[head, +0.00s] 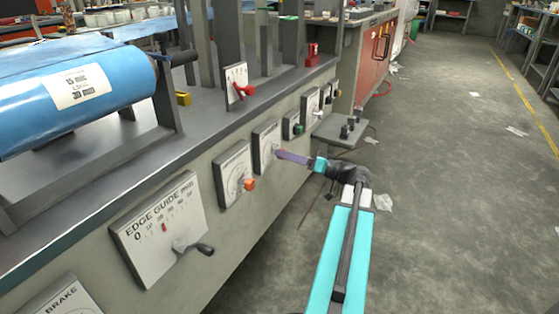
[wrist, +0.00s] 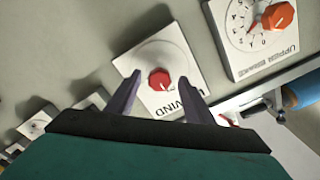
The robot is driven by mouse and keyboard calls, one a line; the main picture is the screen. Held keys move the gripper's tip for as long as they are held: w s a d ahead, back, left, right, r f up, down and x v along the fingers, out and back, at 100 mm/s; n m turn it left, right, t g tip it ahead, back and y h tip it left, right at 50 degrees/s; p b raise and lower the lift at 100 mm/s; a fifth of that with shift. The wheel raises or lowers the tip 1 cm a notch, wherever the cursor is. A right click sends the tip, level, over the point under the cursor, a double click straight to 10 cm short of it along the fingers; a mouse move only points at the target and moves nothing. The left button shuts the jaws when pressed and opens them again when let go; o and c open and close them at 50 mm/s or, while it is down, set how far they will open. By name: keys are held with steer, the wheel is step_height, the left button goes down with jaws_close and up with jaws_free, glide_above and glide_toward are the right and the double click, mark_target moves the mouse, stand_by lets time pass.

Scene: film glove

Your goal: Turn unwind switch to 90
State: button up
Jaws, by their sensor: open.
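The unwind switch has a red knob (wrist: 160,79) on a white plate (wrist: 176,52), and its printed label is partly hidden by a finger in the wrist view. In the head view the plate (head: 264,137) stands on the front face of the machine, with its knob hidden behind my gripper (head: 279,154). My gripper (wrist: 160,77) is open and empty, pointing at the plate. In the wrist view its two purple fingers lie to the left and right of the knob, with a gap on both sides. I cannot tell how deep the fingertips reach.
The upper brake dial (wrist: 245,40) with its orange knob (wrist: 280,15) is close by at the right in the wrist view. The edge guide plate (head: 160,229) is at the left in the head view. A small shelf (head: 340,131) juts out beyond my gripper. The right floor is mostly clear.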

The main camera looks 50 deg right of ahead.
steer(key=shift+b+x, duration=0.3)
steer(key=shift+x, duration=0.9)
